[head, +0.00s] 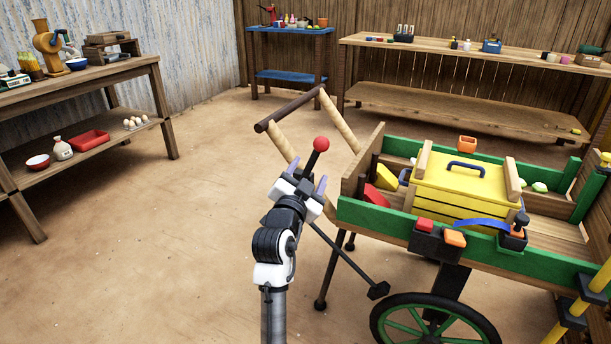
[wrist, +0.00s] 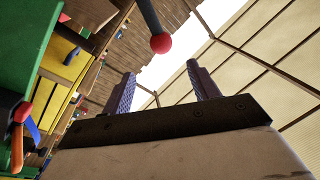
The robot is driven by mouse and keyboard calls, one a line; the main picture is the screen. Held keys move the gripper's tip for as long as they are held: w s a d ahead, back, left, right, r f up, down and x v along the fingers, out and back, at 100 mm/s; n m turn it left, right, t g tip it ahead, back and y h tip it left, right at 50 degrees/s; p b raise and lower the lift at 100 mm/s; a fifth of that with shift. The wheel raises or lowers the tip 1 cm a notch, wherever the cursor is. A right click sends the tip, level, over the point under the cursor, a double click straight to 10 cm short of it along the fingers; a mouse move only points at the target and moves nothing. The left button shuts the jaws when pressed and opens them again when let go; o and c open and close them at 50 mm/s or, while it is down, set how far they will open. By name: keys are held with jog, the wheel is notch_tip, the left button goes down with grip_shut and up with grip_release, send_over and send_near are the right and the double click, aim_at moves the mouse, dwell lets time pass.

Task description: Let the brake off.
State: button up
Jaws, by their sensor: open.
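A dark lever with a red ball knob (head: 320,144) stands beside the cart's handles, just past my gripper's fingers in the head view. My gripper (head: 307,174) is open and empty. In the wrist view the red knob (wrist: 161,43) lies ahead of the fingertips, roughly between the two fingers (wrist: 161,70), with a gap. The lever's lower part is hidden behind my gripper. A dark rod (head: 345,258) slopes down to a black block (head: 378,290) near the spoked wheel (head: 375,325). I cannot tell if the block touches the wheel.
The green-sided cart (head: 375,215) carries a yellow box (head: 460,180) and smaller items. Its handle bar (head: 290,108) is close behind the knob. A workbench (head: 80,85) stands left, a blue table (head: 290,30) and long bench (head: 450,45) behind. The floor at left is clear.

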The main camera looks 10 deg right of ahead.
jog(key=shift+s+a, duration=0.15)
jog(key=shift+s, duration=0.2)
